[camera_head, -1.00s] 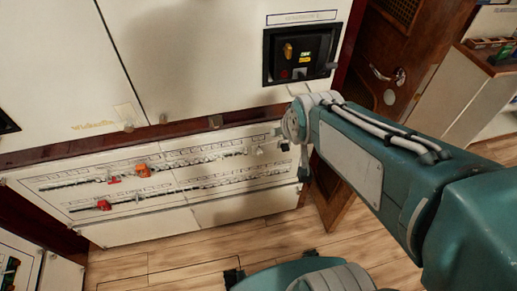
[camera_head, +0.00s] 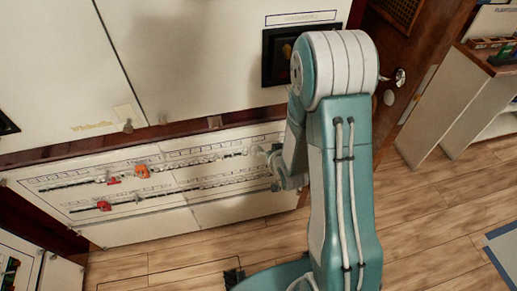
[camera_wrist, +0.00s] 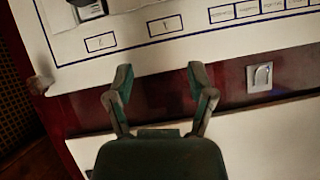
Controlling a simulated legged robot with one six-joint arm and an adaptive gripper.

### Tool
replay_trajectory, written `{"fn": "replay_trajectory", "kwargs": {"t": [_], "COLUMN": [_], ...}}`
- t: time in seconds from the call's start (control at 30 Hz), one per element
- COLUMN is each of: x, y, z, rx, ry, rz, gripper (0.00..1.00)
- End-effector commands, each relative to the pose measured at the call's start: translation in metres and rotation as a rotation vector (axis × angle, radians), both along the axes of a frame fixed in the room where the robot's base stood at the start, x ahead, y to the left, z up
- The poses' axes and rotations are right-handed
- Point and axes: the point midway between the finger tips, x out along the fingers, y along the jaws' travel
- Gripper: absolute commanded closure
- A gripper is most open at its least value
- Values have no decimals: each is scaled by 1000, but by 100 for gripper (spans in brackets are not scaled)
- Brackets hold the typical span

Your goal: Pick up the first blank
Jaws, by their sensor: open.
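The white breaker panel (camera_head: 165,215) with two long rows of breakers and label strips stands low in the head view. Red and orange pieces sit on its left part, one of them orange (camera_head: 143,171). I cannot make out which piece is the first blank. My gripper (camera_wrist: 160,75) is open and empty, its two fingers spread in front of the panel's lower edge in the wrist view. In the head view my gripper (camera_head: 268,157) is small, at the right end of the rows. A white and dark module (camera_wrist: 92,10) is cut off at the wrist view's top left.
Two outlined label boxes lie beyond my fingers, one of them at the left (camera_wrist: 101,42). A silver latch (camera_wrist: 260,77) sits on the dark red strip. A wooden door (camera_head: 400,50) and white shelf (camera_head: 455,105) stand right. Wooden floor (camera_head: 430,210) is open in front.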

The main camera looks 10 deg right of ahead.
Motion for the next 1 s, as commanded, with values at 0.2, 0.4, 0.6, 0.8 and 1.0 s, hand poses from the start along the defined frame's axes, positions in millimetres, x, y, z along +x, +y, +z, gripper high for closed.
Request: {"fn": "replay_trajectory", "kwargs": {"t": [0.2, 0.4, 0.6, 0.8, 1.0], "x": [-18, -34, -27, 4, 20], "y": [4, 7, 9, 12, 13], "z": [-54, -78, -84, -96, -101], "rx": [78, 135, 145, 145, 144], "ry": [-73, -134, -154, -152, -152], "rz": [-6, -13, -14, -15, -15], "gripper": [30, 30, 30, 30, 30]}}
